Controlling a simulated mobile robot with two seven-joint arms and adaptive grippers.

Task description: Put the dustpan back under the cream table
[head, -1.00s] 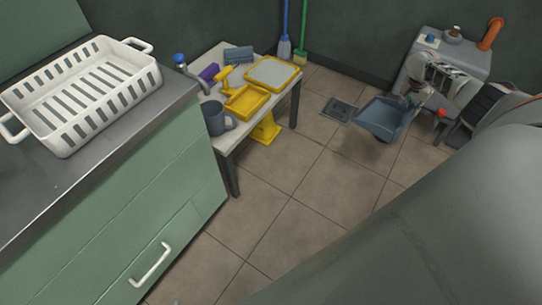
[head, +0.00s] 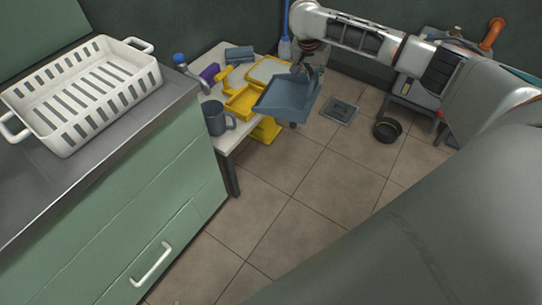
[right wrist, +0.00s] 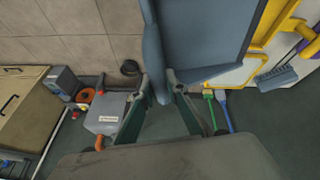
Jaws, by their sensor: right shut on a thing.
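The blue-grey dustpan (head: 285,97) is held in the air in the head view, in front of the right end of the cream table (head: 241,130). My right gripper (head: 310,70) is shut on its handle end. In the right wrist view the dustpan (right wrist: 205,40) reaches up from between the fingers (right wrist: 158,82). The dustpan hides part of the table's right side and the yellow things there. A yellow object (head: 266,130) shows under the table. My left gripper is not in view.
A green cabinet with a white basket (head: 85,95) stands left. A dark round pan (head: 387,130) lies on the floor. The middle floor is clear.

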